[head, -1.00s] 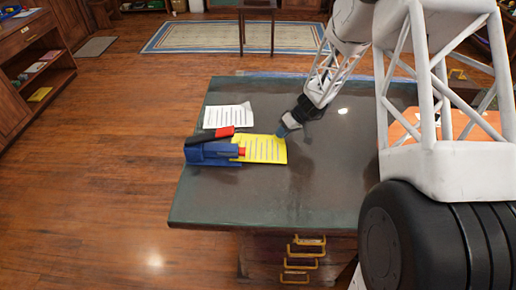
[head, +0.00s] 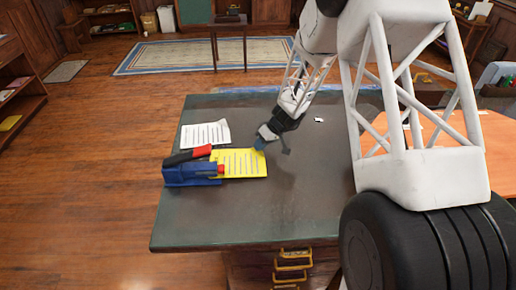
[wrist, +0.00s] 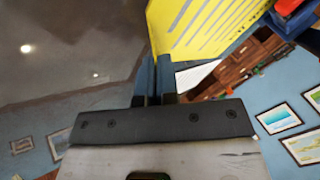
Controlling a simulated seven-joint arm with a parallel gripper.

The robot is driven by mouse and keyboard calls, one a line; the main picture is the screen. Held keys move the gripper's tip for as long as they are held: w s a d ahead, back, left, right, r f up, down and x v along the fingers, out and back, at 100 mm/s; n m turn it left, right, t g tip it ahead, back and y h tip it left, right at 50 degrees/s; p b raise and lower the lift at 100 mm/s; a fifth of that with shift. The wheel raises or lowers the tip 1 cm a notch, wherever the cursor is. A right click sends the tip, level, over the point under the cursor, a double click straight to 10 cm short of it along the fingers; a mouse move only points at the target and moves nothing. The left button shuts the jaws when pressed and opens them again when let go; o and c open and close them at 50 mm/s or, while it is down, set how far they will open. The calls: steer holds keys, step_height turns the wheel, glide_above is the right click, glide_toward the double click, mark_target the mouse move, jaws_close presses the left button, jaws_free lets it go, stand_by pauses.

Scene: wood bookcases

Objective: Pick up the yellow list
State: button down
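The yellow list (head: 243,163) is a lined sheet on the dark table (head: 200,225), its left end beside or partly under a blue stapler-like tool with a black and red handle (head: 192,174). My gripper (head: 260,145) is at the list's far right corner. In the wrist view the list (wrist: 195,25) fills the top. The two blue fingers of my gripper (wrist: 156,75) are nearly together there, with the list's corner between their tips. The fingers look shut on that corner, and the sheet still lies low by the table.
A white lined sheet (head: 205,134) lies behind the tool. An orange surface (head: 430,135) is to the right.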

steer(key=shift+s+r, duration=0.1)
steer(key=shift+r, duration=0.25)
steer(key=s, duration=4.4)
steer(key=shift+s, duration=0.4)
steer(key=shift+f, duration=0.1)
steer(key=shift+d, duration=0.35)
steer(key=shift+d, duration=0.7)
steer(key=shift+d, duration=0.7)
steer(key=shift+d, duration=0.7)
steer(key=shift+d+r, duration=0.2)
steer(key=shift+d, duration=0.85)
steer(key=shift+d, duration=0.25)
